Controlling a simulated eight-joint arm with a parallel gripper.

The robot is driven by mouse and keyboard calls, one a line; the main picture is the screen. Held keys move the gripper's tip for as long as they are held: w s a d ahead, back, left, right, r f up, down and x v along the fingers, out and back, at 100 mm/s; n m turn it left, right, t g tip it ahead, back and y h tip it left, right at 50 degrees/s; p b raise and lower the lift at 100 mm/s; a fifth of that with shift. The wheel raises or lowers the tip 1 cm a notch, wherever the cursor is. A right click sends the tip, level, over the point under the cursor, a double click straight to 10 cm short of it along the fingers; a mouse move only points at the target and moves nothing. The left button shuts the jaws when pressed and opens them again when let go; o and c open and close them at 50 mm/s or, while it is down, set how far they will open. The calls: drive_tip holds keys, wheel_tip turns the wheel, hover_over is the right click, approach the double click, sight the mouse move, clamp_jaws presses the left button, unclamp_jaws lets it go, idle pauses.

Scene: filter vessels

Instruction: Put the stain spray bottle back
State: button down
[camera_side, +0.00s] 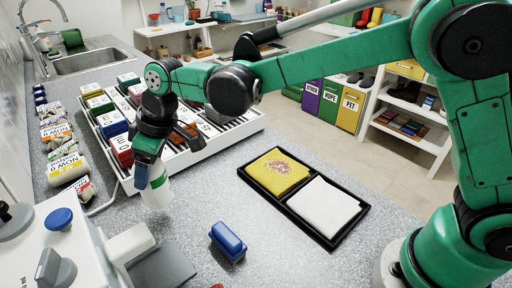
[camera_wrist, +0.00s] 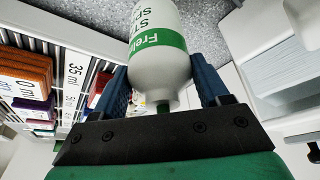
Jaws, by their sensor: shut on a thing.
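The stain spray bottle (camera_side: 155,190) is white with a green band. My gripper (camera_side: 150,165) is shut on it near its top, and the bottle hangs upright or nearly so over the grey counter, just in front of the white rack. Whether its base touches the counter I cannot tell. In the wrist view the bottle (camera_wrist: 158,45) sits between the two blue fingers of my gripper (camera_wrist: 160,90), its green band with partly readable lettering facing the camera. Its top end is partly hidden by the gripper in the side view.
A white rack (camera_side: 240,125) of coloured boxes stands behind the bottle. A black tray (camera_side: 287,207) holds a stained yellow cloth (camera_side: 278,170) and a white cloth (camera_side: 323,206). A blue-handled block (camera_side: 228,240) lies in front. A white machine (camera_side: 60,255) fills the lower left; labelled bottles (camera_side: 66,165) line the wall.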

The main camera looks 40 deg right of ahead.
sight(156, 182)
drive_tip(key=shift+f, duration=2.05)
drive_tip(key=shift+f, duration=0.1)
unclamp_jaws()
drive_tip(key=v, duration=1.2)
drive_tip(key=s+d+f+m+t+h, duration=0.1)
drive_tip(key=s+d+m, duration=0.3)
drive_tip(key=d, duration=0.5)
drive_tip(key=s+d+f+m+t+h, duration=0.2)
drive_tip(key=s+d+m+t, duration=0.1)
drive_tip(key=s+d+m, duration=0.2)
drive_tip(key=s+d, duration=0.2)
drive_tip(key=d, duration=0.2)
drive_tip(key=shift+d+f, duration=0.35)
drive_tip(key=shift+d, duration=0.05)
drive_tip(key=shift+s, duration=0.1)
